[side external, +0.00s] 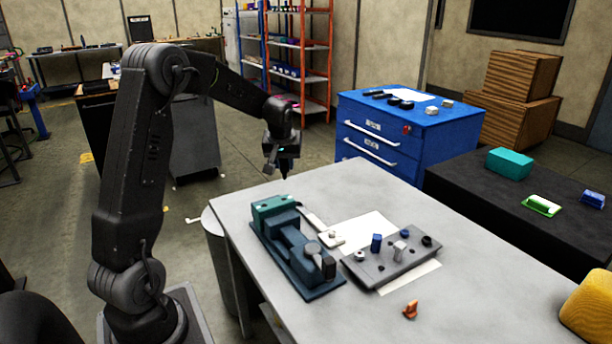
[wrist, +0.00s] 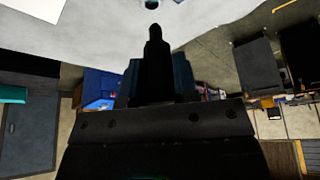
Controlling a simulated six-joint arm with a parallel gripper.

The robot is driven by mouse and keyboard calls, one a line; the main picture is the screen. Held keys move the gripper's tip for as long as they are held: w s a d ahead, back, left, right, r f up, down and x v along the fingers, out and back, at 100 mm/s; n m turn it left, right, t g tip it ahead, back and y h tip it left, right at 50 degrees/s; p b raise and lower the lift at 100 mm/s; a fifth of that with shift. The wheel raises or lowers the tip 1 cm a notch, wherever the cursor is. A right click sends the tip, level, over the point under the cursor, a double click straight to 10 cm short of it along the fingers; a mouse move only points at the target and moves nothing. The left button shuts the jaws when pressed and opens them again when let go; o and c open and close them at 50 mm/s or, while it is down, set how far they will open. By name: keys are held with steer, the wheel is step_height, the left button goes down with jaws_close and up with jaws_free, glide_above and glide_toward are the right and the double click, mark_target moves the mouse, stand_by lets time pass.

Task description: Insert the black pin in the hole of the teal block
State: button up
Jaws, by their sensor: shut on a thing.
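The teal block (side external: 275,206) sits at the back end of a dark blue vise-like fixture (side external: 298,255) on the grey table. My gripper (side external: 280,168) is above and behind the teal block in the side view, clear of it. In the wrist view my gripper is shut on the black pin (wrist: 154,45), which stands out past the fingers with its narrower end toward the top of the picture. A small dark round spot with a teal rim (wrist: 152,4) shows beyond the pin tip, cut by the top edge. The pin is apart from the block. In the side view the pin is hard to make out.
A grey plate (side external: 385,268) with several small pegs and rings lies right of the fixture, partly on white paper. Bare grey table (side external: 450,235) is free at the right. A blue cabinet (side external: 385,135) stands behind.

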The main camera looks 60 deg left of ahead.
steer(key=shift+s+a, duration=0.15)
steer(key=shift+a, duration=0.1)
steer(key=shift+f, duration=0.2)
glide_above(285, 196)
steer(key=shift+s+d+f, duration=0.1)
steer(key=shift+d+f, duration=0.05)
steer(key=shift+f, duration=0.8)
steer(key=shift+s+d+f, duration=0.15)
steer(key=shift+f, duration=0.85)
steer(key=shift+s+d+f, duration=0.1)
steer(key=shift+d+f, duration=0.05)
steer(key=shift+f, duration=0.8)
steer(key=shift+f, duration=0.1)
steer(key=shift+f, duration=1.3)
steer(key=o, duration=1)
steer(key=v, duration=1.4)
steer(key=shift+f, duration=0.1)
